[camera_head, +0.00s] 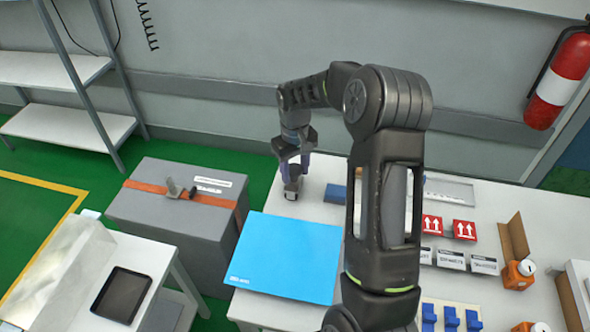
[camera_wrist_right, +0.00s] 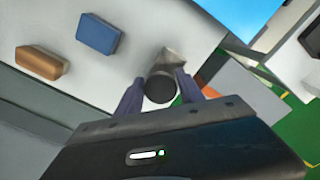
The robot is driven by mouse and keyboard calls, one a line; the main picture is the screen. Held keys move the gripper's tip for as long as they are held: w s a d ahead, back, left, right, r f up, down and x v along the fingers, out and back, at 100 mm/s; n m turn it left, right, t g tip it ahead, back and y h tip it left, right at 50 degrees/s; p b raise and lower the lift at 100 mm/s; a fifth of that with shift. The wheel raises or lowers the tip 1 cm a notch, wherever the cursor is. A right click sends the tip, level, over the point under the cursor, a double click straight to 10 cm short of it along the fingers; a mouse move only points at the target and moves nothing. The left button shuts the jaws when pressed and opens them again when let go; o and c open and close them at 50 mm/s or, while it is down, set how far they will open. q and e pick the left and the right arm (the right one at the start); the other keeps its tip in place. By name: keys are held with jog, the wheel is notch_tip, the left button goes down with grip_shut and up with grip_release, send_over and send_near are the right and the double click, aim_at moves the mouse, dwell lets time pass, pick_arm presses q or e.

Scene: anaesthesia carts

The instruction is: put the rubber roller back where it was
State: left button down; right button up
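My right gripper (camera_head: 293,172) points down over the far left corner of the white table. The rubber roller (camera_head: 291,194), a small piece with a dark round end and a grey part, is at its fingertips. In the right wrist view the roller (camera_wrist_right: 160,87) sits between the two fingers (camera_wrist_right: 158,88), which close against its sides. I cannot tell whether its lower end touches the table. My left gripper is out of view.
A blue block (camera_head: 335,193) and a brown block (camera_wrist_right: 42,63) lie near the gripper. A blue sheet (camera_head: 287,257) covers the table's left part. A grey box with an orange strap (camera_head: 180,205) stands left. Red-labelled boxes (camera_head: 464,230) stand right.

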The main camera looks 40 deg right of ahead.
jog(key=o, duration=0.3)
jog(key=shift+o, duration=0.2)
notch_tip(320, 180, up, 12)
jog(key=b, duration=0.1)
jog(key=shift+r, duration=0.15)
dwell(1.1)
